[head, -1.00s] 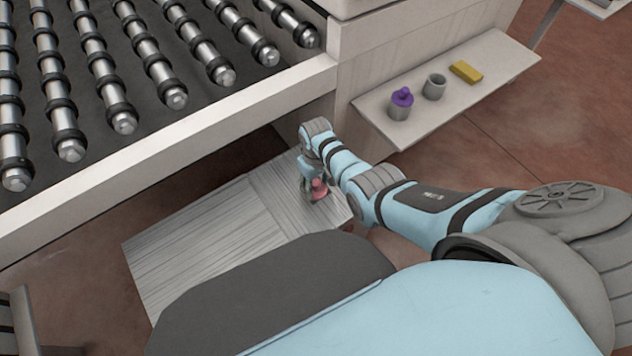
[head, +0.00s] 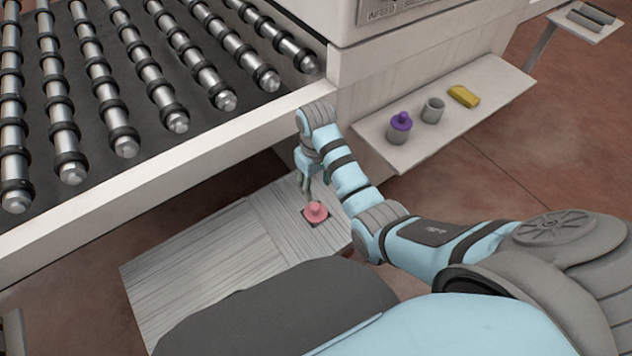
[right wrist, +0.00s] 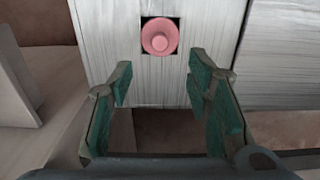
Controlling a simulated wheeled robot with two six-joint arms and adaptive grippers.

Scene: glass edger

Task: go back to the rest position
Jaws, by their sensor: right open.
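My right gripper (head: 309,186) is open and empty in the head view, raised just above and behind a pink knobbed piece. In the right wrist view its two green-padded fingers (right wrist: 165,95) stand wide apart. The pink piece (head: 316,212) sits at a dark square opening in the grey wood-grained board; it also shows in the right wrist view (right wrist: 160,37), ahead of the fingertips and apart from them. My left gripper is not in view.
A roller conveyor (head: 150,110) fills the upper left, its pale side rail (head: 170,160) close to my right wrist. A shelf (head: 490,95) at right holds a purple-topped piece (head: 401,122), a grey cup (head: 433,110) and a yellow block (head: 463,96). Red floor lies open at right.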

